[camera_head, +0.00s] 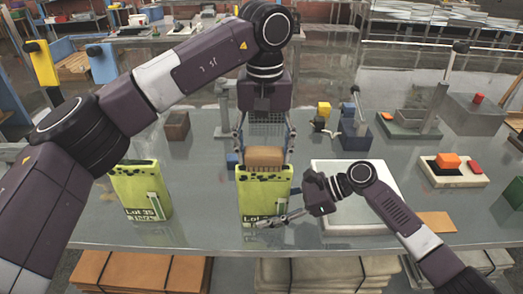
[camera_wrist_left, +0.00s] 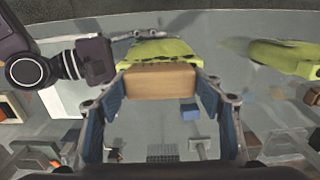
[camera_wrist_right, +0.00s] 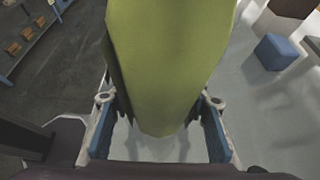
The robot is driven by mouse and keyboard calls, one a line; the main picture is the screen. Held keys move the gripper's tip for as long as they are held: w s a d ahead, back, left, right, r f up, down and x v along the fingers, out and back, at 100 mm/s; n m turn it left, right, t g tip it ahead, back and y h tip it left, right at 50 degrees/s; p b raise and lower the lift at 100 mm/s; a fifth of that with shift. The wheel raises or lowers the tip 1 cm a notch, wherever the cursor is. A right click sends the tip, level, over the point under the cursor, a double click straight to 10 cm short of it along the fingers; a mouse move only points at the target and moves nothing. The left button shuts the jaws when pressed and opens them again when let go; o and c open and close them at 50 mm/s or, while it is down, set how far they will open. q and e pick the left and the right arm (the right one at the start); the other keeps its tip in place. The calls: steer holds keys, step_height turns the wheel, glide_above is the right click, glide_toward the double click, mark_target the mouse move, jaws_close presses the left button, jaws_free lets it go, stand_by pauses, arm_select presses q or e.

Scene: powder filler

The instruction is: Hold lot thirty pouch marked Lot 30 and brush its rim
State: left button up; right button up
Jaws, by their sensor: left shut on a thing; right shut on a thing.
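A yellow-green pouch (camera_head: 262,190) stands upright near the table's front edge. Its label starts "Lot", and the number is hidden by my right gripper. My right gripper (camera_head: 283,218) is shut on its lower part; the pouch fills the middle of the right wrist view (camera_wrist_right: 165,70). My left gripper (camera_head: 264,146) is shut on a brush with a wooden block (camera_head: 264,156), bristles down, at the pouch's top rim. The brush block also shows in the left wrist view (camera_wrist_left: 160,82), right by the pouch (camera_wrist_left: 160,50). I cannot tell whether the bristles touch the rim.
A similar pouch marked Lot 35 (camera_head: 141,192) stands to the left. A white tray (camera_head: 374,224) lies right of the held pouch. A brown block (camera_head: 176,125), a small blue block (camera_head: 232,159) and a device with orange and red parts (camera_head: 449,168) stand around.

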arm_select(q)
steer(key=shift+d+f, duration=0.1)
steer(key=shift+d, duration=0.05)
steer(key=shift+d, duration=1.05)
steer(key=shift+d, duration=0.1)
steer(key=shift+d, duration=1)
steer(key=shift+a, duration=0.15)
steer(key=shift+a, duration=1.05)
steer(key=shift+a, duration=0.1)
steer(key=shift+a, duration=1)
steer(key=shift+a, duration=0.2)
